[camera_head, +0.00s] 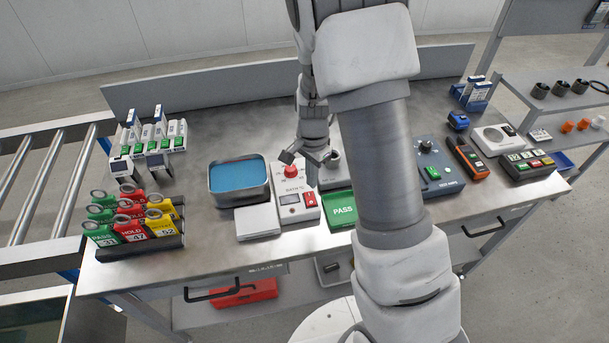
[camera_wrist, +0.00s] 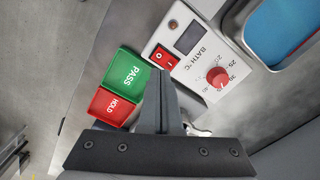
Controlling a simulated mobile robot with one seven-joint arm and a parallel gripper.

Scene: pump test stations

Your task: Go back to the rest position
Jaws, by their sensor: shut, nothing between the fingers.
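My gripper (camera_head: 318,157) is shut and empty above the middle of the workbench (camera_head: 215,240). In the wrist view its closed fingers (camera_wrist: 162,95) point toward the bath control box (camera_wrist: 195,50). The box has a red knob (camera_head: 291,171) and a red switch, and also shows in the head view (camera_head: 291,203). In the head view the gripper hangs just beside the knob; I cannot tell the exact gap. My arm bends over the bench and hides part of its middle.
A blue-filled bath (camera_head: 239,180) stands left of the box, with a white pad (camera_head: 257,221) in front.

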